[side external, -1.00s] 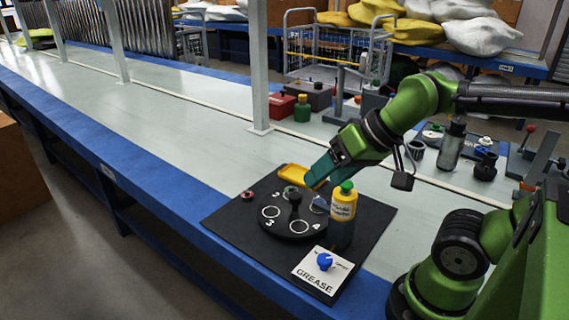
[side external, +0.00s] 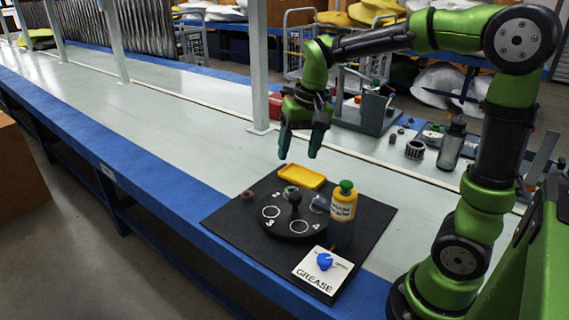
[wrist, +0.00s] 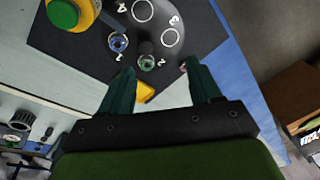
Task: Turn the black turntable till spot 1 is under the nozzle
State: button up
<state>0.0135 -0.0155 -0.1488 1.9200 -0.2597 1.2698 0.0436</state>
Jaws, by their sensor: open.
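The black turntable (side external: 285,227) lies on a black mat with a dark upright knob (side external: 295,200) at its middle. Spots 3 and 4 are empty white rings on its front side. A green-topped part (side external: 291,190) sits by number 2. A bluish ring part (side external: 319,204) sits by number 1, which shows in the wrist view.
A yellow tray (side external: 302,176) lies behind the turntable. A small dark reddish part (side external: 248,195) is at its left. A grey post (side external: 258,70) stands behind. The bench to the left is clear.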

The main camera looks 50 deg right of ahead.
aim_at(295, 195)
jog(key=w+d+m+g, duration=0.2)
jog(key=w+d, duration=0.2)
jog(key=shift+h, duration=0.3)
jog(key=f, duration=1)
jog(key=s+f, duration=0.1)
jog(key=f, duration=0.4)
jog(key=shift+a+f, duration=0.3)
jog(key=shift+a, duration=0.05)
grip_shut()
